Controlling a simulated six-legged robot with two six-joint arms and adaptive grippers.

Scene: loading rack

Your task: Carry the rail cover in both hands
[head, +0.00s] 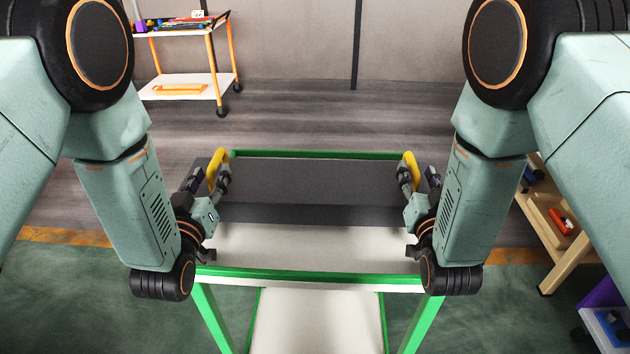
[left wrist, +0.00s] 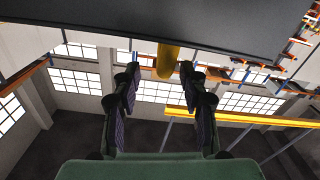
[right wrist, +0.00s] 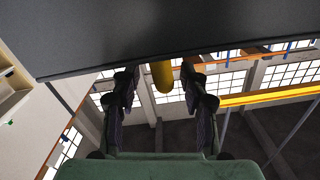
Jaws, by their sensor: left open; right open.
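The rail cover (head: 315,188) is a long dark grey slab with a yellow handle at each end. It lies on a white table with green edges (head: 310,275). My left gripper (head: 222,178) is open at the left yellow handle (head: 212,168). In the left wrist view that handle (left wrist: 168,60) stands between the two open fingers. My right gripper (head: 405,178) is open at the right yellow handle (head: 410,165). In the right wrist view that handle (right wrist: 162,76) also lies between the open fingers. Whether any finger touches a handle cannot be told.
A white cart with orange posts (head: 185,88) stands at the back left, with items on top. A wooden shelf unit (head: 550,215) with a red item stands at the right. A purple and white bin (head: 605,320) is at the lower right. The floor behind the table is clear.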

